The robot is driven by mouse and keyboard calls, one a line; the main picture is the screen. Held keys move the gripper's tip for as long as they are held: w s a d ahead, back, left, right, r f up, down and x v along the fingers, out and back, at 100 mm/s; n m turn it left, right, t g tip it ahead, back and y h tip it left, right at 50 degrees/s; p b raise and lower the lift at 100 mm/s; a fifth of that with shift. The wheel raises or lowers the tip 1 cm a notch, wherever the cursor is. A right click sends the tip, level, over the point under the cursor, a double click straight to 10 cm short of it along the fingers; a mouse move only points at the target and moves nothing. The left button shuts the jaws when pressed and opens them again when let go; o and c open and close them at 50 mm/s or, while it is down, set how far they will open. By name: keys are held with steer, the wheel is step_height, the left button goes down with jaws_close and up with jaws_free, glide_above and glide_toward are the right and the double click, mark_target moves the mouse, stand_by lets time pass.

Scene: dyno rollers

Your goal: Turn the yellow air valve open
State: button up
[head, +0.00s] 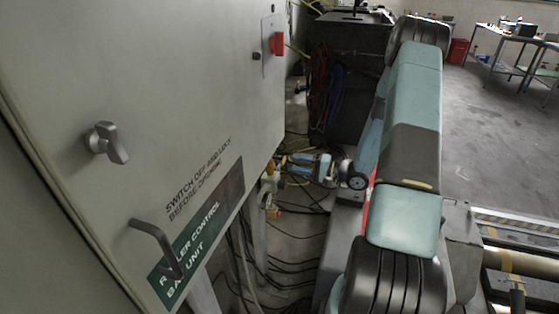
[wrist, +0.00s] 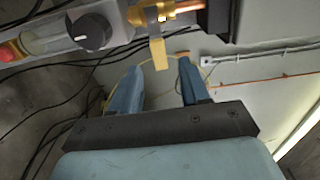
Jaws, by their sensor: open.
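The yellow air valve handle (wrist: 158,52) shows in the wrist view as a flat tab hanging from a brass fitting (wrist: 165,12) at the top. My gripper (wrist: 160,66) is open, its two blue fingers pointing at the valve. The handle's free end lies about level with the fingertips, in the gap between them. I cannot tell whether either finger touches it. In the head view my gripper (head: 284,160) is beside the lower corner of the grey cabinet, and the handle cannot be made out clearly.
A black round knob (wrist: 93,28) and a red-ended part (wrist: 9,52) sit left of the valve. Dark cables (head: 285,262) lie on the floor. The grey cabinet (head: 75,60) with handles and a red switch (head: 278,43) fills the left. Open floor (head: 480,130) lies at right.

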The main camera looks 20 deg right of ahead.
mark_target(285, 161)
steer(key=x, duration=0.7)
steer(key=shift+w+a, duration=0.25)
steer(key=shift+a, duration=0.05)
jaws_close()
stand_by(0.4)
